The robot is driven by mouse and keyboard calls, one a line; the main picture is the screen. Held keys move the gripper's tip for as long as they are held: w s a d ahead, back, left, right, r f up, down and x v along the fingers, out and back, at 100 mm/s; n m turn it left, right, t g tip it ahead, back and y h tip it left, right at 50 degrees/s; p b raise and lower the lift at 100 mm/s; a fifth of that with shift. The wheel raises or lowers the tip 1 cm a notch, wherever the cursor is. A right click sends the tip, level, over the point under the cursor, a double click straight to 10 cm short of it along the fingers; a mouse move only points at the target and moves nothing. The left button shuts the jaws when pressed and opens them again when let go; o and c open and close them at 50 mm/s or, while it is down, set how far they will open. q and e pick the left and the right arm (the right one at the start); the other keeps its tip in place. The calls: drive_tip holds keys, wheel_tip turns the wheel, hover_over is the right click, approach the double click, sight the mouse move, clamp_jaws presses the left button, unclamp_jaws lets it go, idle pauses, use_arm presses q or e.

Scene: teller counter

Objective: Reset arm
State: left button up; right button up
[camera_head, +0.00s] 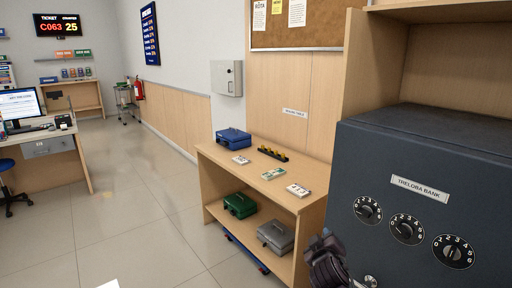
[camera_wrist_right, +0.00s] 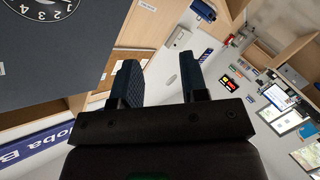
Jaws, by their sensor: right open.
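My right gripper (camera_head: 326,258) shows at the lower right of the head view, beside the left edge of the dark blue safe. In the wrist view its two fingers (camera_wrist_right: 159,64) are spread apart with nothing between them. My left gripper does not show in either view.
A wooden shelf table (camera_head: 228,164) stands left of the safe. It bears a blue cash box (camera_head: 233,138), banknote bundles (camera_head: 274,174) and a dark tray with yellow items (camera_head: 272,153). Green (camera_head: 240,205) and grey (camera_head: 276,236) boxes sit below. The tiled floor (camera_head: 140,225) at left is open.

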drive_tip(key=s+d+f+m+g+y, duration=0.1)
drive_tip(key=s+f, duration=0.5)
drive_tip(key=s, duration=0.6)
drive_tip(key=s+d+f+m+g, duration=0.1)
drive_tip(key=s+d+f+m, duration=0.2)
drive_tip(key=s, duration=1)
drive_tip(key=s+d+f+m+g+y, duration=0.1)
drive_tip(key=s+d+f, duration=0.4)
drive_tip(key=s+f, duration=0.5)
drive_tip(key=s+g, duration=0.1)
drive_tip(key=s, duration=0.2)
drive_tip(key=shift+f+m+y, duration=0.15)
drive_tip(key=shift+m+y, duration=0.15)
drive_tip(key=shift+m, duration=0.1)
drive_tip(key=shift+a, duration=0.1)
drive_tip(key=shift+w, duration=0.15)
